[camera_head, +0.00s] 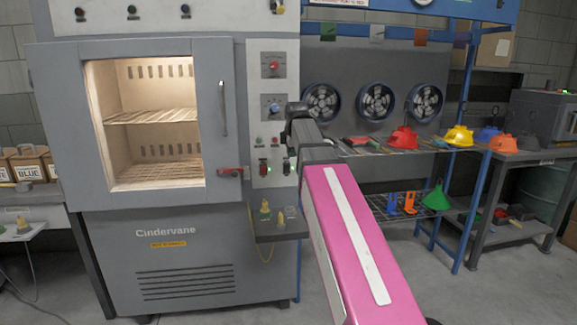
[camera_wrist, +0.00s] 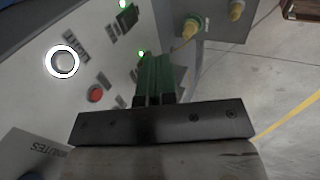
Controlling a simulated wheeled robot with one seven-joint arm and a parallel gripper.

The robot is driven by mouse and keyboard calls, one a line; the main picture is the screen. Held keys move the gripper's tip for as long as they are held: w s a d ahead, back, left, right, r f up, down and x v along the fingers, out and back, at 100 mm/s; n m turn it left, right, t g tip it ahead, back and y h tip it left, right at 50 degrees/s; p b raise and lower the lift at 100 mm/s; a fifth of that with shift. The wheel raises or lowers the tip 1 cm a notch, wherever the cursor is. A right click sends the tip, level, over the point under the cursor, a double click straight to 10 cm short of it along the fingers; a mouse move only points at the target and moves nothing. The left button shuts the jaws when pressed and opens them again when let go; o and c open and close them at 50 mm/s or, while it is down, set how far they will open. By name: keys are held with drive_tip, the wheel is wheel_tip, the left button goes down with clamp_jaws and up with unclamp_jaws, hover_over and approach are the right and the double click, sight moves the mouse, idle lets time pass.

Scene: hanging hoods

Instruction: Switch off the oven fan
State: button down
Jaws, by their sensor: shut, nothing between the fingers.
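The oven (camera_head: 222,235) stands at the left with its chamber lit. Its light control panel (camera_head: 252,95) is right of the door. In the wrist view one switch (camera_wrist: 128,17) shows at the top beside a lit green lamp. Another lit green lamp (camera_wrist: 141,54) is just above my gripper (camera_wrist: 155,75). My gripper is shut and empty, its green fingertips at the panel, covering what lies below that lamp. Contact cannot be told.
A red button (camera_wrist: 96,94) and a white-ringed round part (camera_wrist: 63,62) are left of my fingers. A small shelf (camera_head: 278,232) with yellow-topped items juts out below the panel. A wire rack (camera_head: 375,148) with colored hoods stands to the right.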

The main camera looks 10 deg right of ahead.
sight(288, 164)
drive_tip(key=w+f, duration=0.3)
drive_tip(key=f, duration=0.1)
drive_tip(key=w+f, duration=0.4)
drive_tip(key=shift+w+f, duration=0.2)
drive_tip(key=shift+f, duration=0.15)
drive_tip(key=shift+w, duration=0.4)
drive_tip(key=shift+r, duration=0.1)
drive_tip(key=shift+w, duration=0.35)
drive_tip(key=shift+r, duration=0.25)
